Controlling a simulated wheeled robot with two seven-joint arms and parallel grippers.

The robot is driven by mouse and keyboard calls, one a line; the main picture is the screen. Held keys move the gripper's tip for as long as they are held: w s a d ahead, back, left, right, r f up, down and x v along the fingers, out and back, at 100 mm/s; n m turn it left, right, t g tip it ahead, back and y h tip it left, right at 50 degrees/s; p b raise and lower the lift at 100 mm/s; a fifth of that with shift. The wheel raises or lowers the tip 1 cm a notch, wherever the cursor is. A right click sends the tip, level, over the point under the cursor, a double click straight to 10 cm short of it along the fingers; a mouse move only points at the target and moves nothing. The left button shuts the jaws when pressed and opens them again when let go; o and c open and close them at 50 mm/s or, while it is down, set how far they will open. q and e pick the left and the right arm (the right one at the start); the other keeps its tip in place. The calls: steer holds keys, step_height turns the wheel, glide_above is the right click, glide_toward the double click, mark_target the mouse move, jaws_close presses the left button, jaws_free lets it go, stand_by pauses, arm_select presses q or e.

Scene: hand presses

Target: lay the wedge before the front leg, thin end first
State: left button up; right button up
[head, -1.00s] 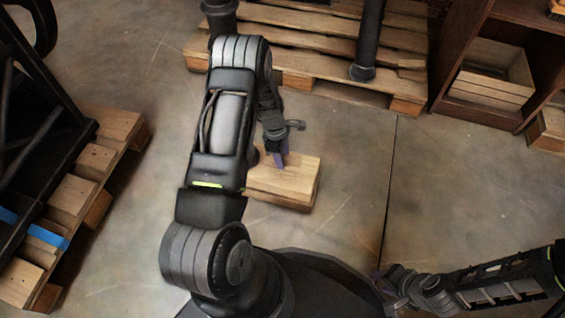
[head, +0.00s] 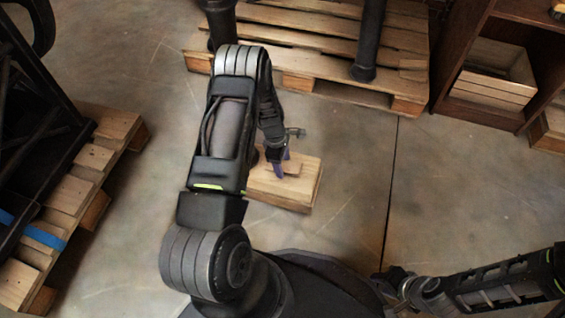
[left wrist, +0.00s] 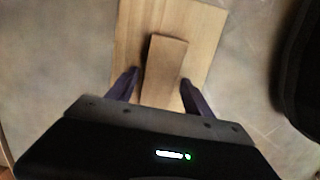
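The wedge (head: 292,167) is a small flat wooden piece lying on a pale wooden block (head: 298,195) on the floor. In the left wrist view the wedge (left wrist: 164,62) lies between the two purple fingers of my left gripper (left wrist: 159,77). The fingers are open, with a small gap visible on each side of the wedge. In the head view my left gripper (head: 279,168) points down at the block and partly hides the wedge. Two dark legs, a left one (head: 222,22) and a right one (head: 368,40), stand on the pallet behind. My right gripper (head: 392,283) is low at right, its fingers unclear.
The wooden pallet (head: 300,82) lies at the back. Another pallet (head: 70,200) with a dark frame (head: 35,130) is at left. A brown shelf (head: 462,60) holding a wooden crate (head: 492,78) stands at right. The concrete floor between is clear.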

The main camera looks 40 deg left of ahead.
arm_select(q)
steer(key=shift+o, duration=0.4)
steer(key=shift+r, duration=0.1)
steer(key=shift+r, duration=0.25)
step_height(320, 180, up, 12)
steer(key=a+p, duration=0.1)
steer(key=p, duration=0.4)
steer(key=shift+s+a+f, duration=0.25)
steer(key=shift+s+a, duration=0.05)
steer(key=shift+a, duration=0.05)
steer(key=s+d+m, duration=0.6)
steer(key=d, duration=0.4)
steer(key=s+d+f+m+h, duration=0.1)
steer(key=s+d+m, duration=0.5)
steer(key=d, duration=0.3)
steer(key=s+d+m+h, duration=0.1)
steer(key=s+d+m, duration=0.5)
steer(key=d, duration=0.4)
steer(key=shift+s+d+f+m+t, duration=0.15)
steer(key=shift+d+f+m+t, duration=0.2)
steer(key=shift+m, duration=0.45)
